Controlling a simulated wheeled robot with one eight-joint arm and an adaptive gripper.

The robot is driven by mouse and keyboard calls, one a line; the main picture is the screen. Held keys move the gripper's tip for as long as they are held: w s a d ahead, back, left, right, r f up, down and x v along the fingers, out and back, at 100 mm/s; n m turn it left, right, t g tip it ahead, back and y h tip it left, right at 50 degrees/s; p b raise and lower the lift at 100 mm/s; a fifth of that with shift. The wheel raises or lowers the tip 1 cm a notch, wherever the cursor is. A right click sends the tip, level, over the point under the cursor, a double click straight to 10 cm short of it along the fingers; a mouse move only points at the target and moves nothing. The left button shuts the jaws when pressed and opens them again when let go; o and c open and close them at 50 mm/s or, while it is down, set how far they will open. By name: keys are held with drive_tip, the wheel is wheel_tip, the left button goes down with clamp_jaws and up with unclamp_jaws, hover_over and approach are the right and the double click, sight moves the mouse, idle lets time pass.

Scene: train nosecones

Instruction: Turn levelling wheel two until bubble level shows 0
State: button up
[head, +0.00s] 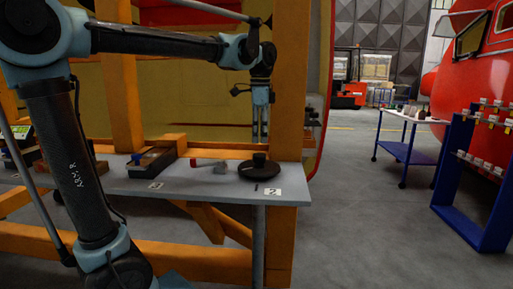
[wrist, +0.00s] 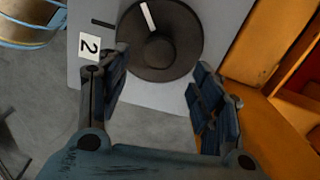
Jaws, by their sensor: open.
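Levelling wheel two (head: 259,166) is a dark round disc with a raised hub, lying on the grey bench near its right end. A white label marked 2 (head: 272,191) is in front of it. In the wrist view the wheel (wrist: 160,62) carries a pale stripe on its upper side, and the label (wrist: 89,46) is to its left. My gripper (head: 261,139) hangs pointing down above the wheel. In the wrist view its two fingers (wrist: 153,92) are apart with nothing between them, near the wheel's lower edge. I cannot make out a bubble level reading.
Orange beams (head: 289,100) stand close behind and right of the wheel. Open floor lies right, before a blue trolley (head: 407,150) and blue rack (head: 465,190).

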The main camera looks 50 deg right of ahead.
sight(260, 154)
drive_tip(key=shift+r, duration=1.8)
